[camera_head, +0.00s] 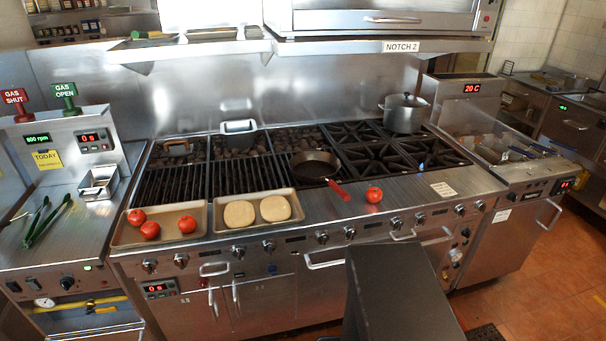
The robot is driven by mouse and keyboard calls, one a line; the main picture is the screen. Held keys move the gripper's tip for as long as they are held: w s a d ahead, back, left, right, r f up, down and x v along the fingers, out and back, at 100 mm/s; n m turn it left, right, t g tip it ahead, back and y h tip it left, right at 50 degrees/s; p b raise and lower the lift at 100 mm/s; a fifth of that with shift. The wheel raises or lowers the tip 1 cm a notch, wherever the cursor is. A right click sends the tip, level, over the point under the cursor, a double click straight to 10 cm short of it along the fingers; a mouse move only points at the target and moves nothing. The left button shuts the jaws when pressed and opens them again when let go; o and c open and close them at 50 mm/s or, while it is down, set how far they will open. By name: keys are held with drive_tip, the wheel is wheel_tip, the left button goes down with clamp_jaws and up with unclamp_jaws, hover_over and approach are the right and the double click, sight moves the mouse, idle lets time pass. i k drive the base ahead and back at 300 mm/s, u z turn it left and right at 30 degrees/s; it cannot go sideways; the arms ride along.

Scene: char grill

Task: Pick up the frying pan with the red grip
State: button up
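The frying pan (315,166) is dark and round and sits upright on the cooktop, near the line between the grill bars and the burner grates. Its red grip (339,190) points toward the front right and reaches over the steel front ledge. The pan looks empty. My gripper is not in view. A dark grey block-like part at the bottom, right of the middle, seems to be part of my own body, and it stands in front of the range, apart from the pan.
A tomato (374,195) lies on the ledge just right of the red grip. A tray (224,229) with two round breads and a tray (118,240) with tomatoes lie to the left. A lidded pot (404,116) stands at the back right. A shelf (350,46) overhangs behind.

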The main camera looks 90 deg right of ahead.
sight(309, 167)
drive_tip(key=z, duration=2.6)
drive_tip(key=k, duration=0.9)
drive_tip(key=i, duration=0.8)
